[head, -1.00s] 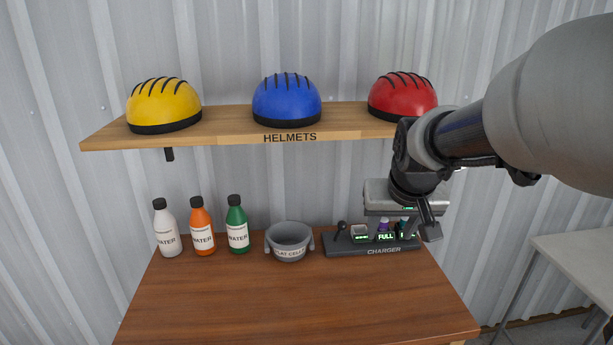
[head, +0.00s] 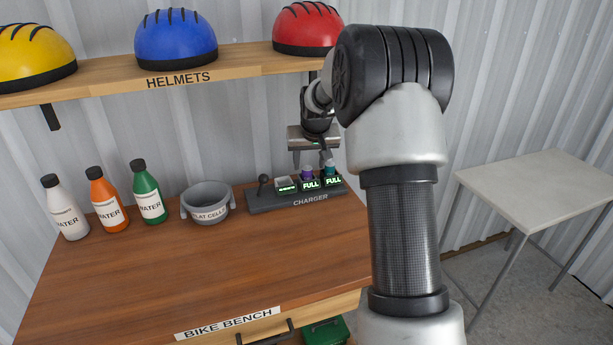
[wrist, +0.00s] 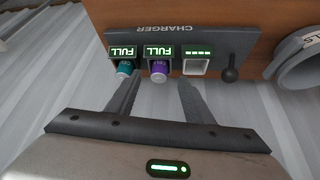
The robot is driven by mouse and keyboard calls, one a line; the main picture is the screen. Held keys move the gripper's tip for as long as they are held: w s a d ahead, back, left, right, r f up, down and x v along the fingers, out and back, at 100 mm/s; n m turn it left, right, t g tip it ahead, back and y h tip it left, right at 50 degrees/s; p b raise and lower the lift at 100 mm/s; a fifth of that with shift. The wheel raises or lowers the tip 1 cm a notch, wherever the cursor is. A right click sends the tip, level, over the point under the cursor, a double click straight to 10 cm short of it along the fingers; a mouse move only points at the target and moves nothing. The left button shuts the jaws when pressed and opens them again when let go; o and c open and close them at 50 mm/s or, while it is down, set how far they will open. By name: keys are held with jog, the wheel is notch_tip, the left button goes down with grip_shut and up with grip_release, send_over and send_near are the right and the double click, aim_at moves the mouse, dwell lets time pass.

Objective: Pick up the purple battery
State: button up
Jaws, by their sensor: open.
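The purple battery (head: 307,175) stands in the middle bay of the dark charger (head: 262,203), behind a green FULL display. In the wrist view the purple battery (wrist: 158,73) shows its rounded end between my two fingers. My gripper (head: 312,160) is open above the charger. In the wrist view my gripper (wrist: 160,88) has one finger on each side of the purple battery, with nothing held. A teal battery (wrist: 124,68) sits in the neighbouring FULL bay, close to my left finger. Whether the fingers touch either battery I cannot tell.
The third bay (wrist: 196,67) looks empty; a small lever (wrist: 230,70) stands beside it. A grey FLAT CELLS bowl (head: 208,202) and several water bottles stand left of the charger. The helmet shelf (head: 110,80) hangs above. The bench front is clear.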

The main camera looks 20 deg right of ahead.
aim_at(307, 168)
jog(key=shift+w+d+f, duration=0.1)
jog(key=shift+w+d, duration=0.05)
jog(key=shift+w, duration=0.8)
jog(key=x, duration=0.4)
jog(key=shift+w+f, duration=0.2)
jog(key=shift+f, duration=0.15)
grip_shut()
jog(key=shift+r, duration=0.15)
